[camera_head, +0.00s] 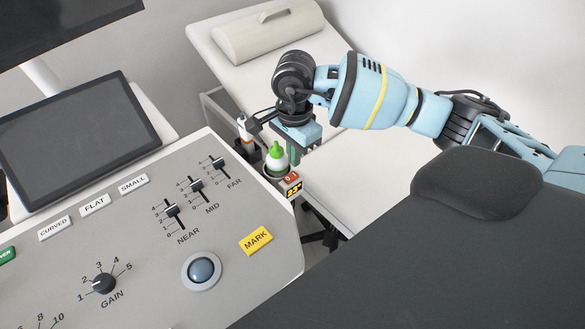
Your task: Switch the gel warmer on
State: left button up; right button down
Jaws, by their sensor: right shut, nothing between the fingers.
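The gel warmer (294,187) is a small unit at the far right corner of the console, with an amber display that appears to read 23°. A red switch (291,177) sits just above the display; its position is too small to tell for sure. A white gel bottle with a green cap (276,157) stands upright in the warmer. My right gripper (294,158) is shut and empty, pointing down just behind and to the right of the bottle, close above the switch. I cannot tell whether it touches anything. My left gripper is not in view.
The grey console (140,270) with sliders, a GAIN knob (104,283), a trackball (201,270) and a yellow MARK key (256,240) fills the left. Another small bottle (244,130) stands behind the warmer. A couch (235,75) lies beyond; a dark chair (440,255) is at lower right.

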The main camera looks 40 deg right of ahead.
aim_at(294, 174)
jog(key=shift+r+p, duration=0.55)
jog(key=shift+r, duration=1)
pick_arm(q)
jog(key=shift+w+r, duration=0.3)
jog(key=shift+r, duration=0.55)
pick_arm(e)
jog(key=shift+f, duration=0.1)
